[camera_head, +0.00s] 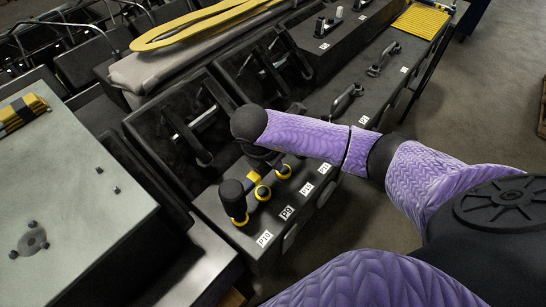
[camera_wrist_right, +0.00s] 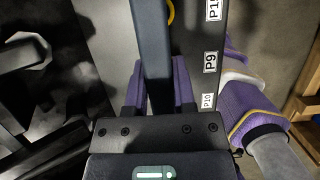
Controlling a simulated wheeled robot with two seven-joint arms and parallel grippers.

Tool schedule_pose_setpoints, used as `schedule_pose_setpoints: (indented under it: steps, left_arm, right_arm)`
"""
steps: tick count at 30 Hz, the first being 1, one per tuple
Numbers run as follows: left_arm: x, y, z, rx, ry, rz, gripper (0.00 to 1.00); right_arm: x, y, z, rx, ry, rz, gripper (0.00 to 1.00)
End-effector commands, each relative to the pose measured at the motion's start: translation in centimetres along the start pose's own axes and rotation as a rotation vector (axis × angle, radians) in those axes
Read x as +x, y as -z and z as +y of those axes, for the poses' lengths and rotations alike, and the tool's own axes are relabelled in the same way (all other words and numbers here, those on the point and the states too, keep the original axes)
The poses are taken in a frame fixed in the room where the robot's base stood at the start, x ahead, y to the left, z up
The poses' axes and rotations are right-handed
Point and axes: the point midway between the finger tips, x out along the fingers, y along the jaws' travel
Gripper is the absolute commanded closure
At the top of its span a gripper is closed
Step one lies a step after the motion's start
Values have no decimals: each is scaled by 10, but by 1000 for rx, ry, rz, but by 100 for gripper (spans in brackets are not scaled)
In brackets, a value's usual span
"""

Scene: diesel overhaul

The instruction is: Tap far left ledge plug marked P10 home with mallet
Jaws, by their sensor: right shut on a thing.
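My right gripper (camera_head: 268,156) is over the ledge (camera_head: 222,206), its arm reaching in from the right. In the right wrist view its two purple fingers (camera_wrist_right: 157,88) are shut on the dark straight handle of the mallet (camera_wrist_right: 153,45). A black cylinder (camera_head: 232,196), which looks like the mallet head, stands over the near left end of the ledge. A yellow round plug part (camera_head: 241,220) shows just below it, beside the P10 label (camera_head: 264,238); I cannot tell whether they touch. My left gripper is out of view.
A third yellow plug (camera_head: 284,171) lies farther along the ledge. Open dark bays (camera_head: 185,120) line its far side. A grey plate (camera_head: 65,200) with small bolts is at left. Metal handles (camera_head: 346,98) stand on the ledge farther back. Grey floor is clear at right.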

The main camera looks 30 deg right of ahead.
Motion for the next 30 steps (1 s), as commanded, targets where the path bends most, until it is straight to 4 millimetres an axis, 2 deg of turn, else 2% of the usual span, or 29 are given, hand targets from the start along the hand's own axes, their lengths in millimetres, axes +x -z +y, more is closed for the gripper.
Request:
schedule_pose_setpoints:
  steps: [13, 15, 19, 21, 23, 30]
  left_arm:
    - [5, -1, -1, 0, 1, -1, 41]
    - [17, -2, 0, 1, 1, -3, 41]
    - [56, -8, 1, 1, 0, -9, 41]
    - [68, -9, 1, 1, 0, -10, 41]
    - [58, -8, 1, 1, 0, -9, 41]
    - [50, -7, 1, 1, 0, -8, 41]
  right_arm:
    - [6, -1, 0, 0, 0, 2, 100]
    - [19, 4, 0, 0, 1, 3, 100]
    - [63, 19, -1, -1, 3, 4, 100]
    - [78, 24, -1, -1, 3, 4, 100]
    - [68, 21, -1, -1, 2, 3, 100]
    - [60, 19, -1, -3, 2, 8, 100]
